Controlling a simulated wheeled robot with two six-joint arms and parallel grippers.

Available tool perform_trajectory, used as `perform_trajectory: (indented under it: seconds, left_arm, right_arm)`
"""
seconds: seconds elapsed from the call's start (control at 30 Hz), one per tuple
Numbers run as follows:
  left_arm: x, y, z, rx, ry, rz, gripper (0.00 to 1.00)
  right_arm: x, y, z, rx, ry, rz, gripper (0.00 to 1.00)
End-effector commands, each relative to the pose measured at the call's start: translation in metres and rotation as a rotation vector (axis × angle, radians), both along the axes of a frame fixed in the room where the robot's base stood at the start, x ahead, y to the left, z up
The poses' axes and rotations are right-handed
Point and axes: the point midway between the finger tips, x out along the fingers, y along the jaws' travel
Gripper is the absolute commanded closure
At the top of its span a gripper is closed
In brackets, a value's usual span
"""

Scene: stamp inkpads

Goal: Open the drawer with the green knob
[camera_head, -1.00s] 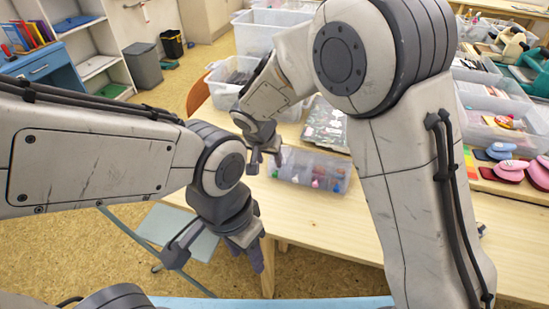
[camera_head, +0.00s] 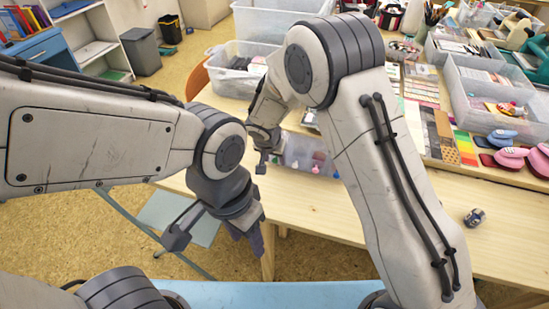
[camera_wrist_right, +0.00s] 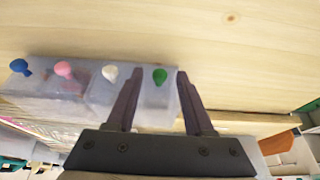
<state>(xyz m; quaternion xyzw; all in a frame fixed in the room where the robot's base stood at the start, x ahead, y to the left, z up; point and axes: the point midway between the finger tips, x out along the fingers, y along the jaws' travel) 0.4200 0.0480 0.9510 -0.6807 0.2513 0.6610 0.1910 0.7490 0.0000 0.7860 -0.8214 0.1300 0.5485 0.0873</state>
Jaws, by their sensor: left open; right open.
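A clear plastic drawer box (camera_head: 301,148) stands on the wooden table, partly hidden behind my right arm. In the right wrist view the box (camera_wrist_right: 60,105) shows a row of knobs: blue (camera_wrist_right: 21,67), pink (camera_wrist_right: 64,69), white (camera_wrist_right: 110,73) and green (camera_wrist_right: 160,76). My right gripper (camera_wrist_right: 157,73) is open, its fingers on either side of the green knob. I cannot tell whether they touch it. In the head view the right gripper (camera_head: 263,157) is at the box's left end. My left gripper (camera_head: 217,236) is open and empty, low in front of the table's left edge.
Clear bins and trays (camera_head: 492,100), stamps and pink and blue punches (camera_head: 510,157) crowd the table's right and back. A small dark object (camera_head: 475,217) lies on the front right. The front table surface (camera_head: 330,210) is mostly bare. A pale blue chair (camera_head: 180,215) stands at left.

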Motion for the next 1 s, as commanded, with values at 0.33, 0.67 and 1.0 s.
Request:
perform_trajectory:
  seconds: [0.33, 0.67, 1.0]
  left_arm:
    - [0.0000, 0.0000, 0.0000, 0.000, 0.000, 0.000, 0.50]
    - [0.0000, 0.0000, 0.0000, 0.000, 0.000, 0.000, 0.50]
    - [0.0000, 0.0000, 0.0000, 0.000, 0.000, 0.000, 0.50]
  right_arm:
    - [-0.0003, 0.0000, 0.0002, -0.001, 0.000, 0.000, 1.00]
    - [-0.0004, -0.0001, 0.0003, -0.001, 0.000, 0.000, 1.00]
    - [-0.0004, -0.0001, 0.0004, -0.001, 0.000, 0.000, 1.00]
